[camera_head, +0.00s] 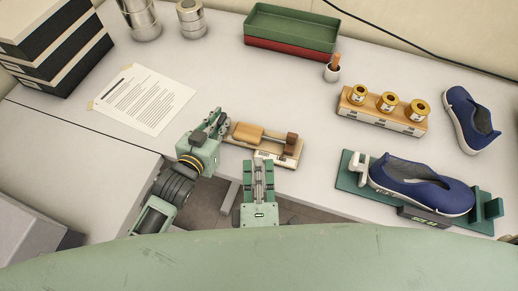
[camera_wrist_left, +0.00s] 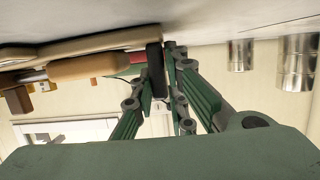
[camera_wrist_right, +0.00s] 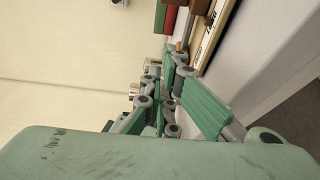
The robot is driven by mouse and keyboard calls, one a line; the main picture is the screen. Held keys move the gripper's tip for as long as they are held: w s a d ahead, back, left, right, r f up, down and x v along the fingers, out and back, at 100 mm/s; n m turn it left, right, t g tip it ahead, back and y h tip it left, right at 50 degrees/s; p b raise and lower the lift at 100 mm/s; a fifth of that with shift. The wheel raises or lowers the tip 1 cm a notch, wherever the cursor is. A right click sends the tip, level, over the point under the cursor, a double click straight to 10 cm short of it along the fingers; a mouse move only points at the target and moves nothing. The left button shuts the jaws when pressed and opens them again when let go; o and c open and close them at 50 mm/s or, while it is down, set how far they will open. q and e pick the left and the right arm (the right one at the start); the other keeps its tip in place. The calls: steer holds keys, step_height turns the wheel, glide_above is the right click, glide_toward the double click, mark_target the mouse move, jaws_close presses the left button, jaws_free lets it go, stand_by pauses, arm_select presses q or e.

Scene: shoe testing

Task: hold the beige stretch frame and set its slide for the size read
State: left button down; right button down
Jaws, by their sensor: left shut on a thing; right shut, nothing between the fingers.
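The beige stretch frame (camera_head: 291,158) lies on the table in front of me. It carries a light wooden block (camera_head: 249,133) on its left and a darker brown slide piece (camera_head: 292,142) on its right, with a rod between them.
A blue shoe (camera_head: 425,185) sits on a green fixture (camera_head: 347,182) with a small display at right. Another blue shoe (camera_head: 470,119), a rack of gold spools (camera_head: 385,117), a green tray (camera_head: 291,30), a paper sheet (camera_head: 145,99) and boxes (camera_head: 62,45) stand around.

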steer(key=shift+s, duration=0.55)
arm_select(q)
steer(key=c, duration=1.7)
jaws_free()
steer(key=shift+o, duration=0.2)
